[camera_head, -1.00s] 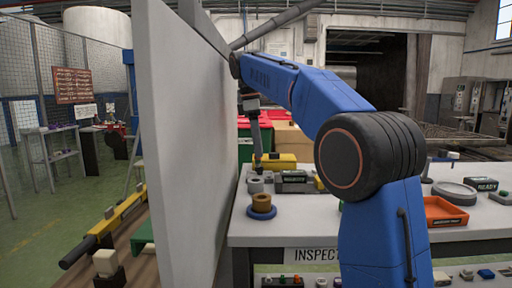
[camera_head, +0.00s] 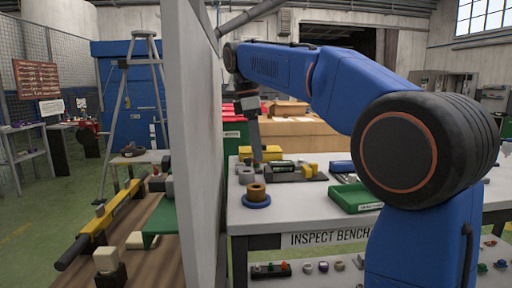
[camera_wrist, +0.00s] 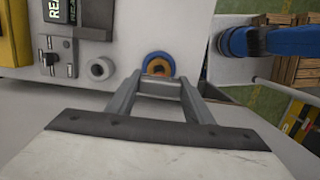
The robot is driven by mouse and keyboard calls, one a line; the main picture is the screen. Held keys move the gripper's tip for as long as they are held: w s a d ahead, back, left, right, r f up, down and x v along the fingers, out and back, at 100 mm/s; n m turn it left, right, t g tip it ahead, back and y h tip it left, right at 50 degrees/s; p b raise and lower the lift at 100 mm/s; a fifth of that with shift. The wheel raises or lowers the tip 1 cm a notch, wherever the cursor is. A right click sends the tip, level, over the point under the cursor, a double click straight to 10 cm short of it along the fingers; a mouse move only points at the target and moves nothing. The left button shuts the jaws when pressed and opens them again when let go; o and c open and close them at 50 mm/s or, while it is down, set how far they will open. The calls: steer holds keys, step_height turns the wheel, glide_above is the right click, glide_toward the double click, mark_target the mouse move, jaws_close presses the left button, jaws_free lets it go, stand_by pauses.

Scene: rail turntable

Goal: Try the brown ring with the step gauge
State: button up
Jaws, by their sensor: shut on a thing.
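The brown ring (camera_head: 257,191) sits on a round blue base (camera_head: 257,202) near the left end of the inspection bench. In the wrist view the ring (camera_wrist: 158,66) shows just beyond my fingertips, partly covered by the held piece. My gripper (camera_wrist: 160,90) is shut on a plain grey piece (camera_wrist: 160,87) that spans between its fingers. Whether this is the step gauge I cannot tell for sure, as no steps show.
A tall pale panel (camera_head: 197,150) stands close left of the bench. A grey ring (camera_head: 246,176), a dark fixture (camera_head: 285,172) and a yellow block (camera_head: 272,153) stand behind the brown ring. A green tray (camera_head: 354,197) lies to the right, with bare bench top between.

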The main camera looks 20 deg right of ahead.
mark_target(255, 167)
steer(key=shift+f, duration=0.1)
steer(key=shift+f, duration=1.75)
steer(key=shift+f, duration=2.25)
stand_by(3.9)
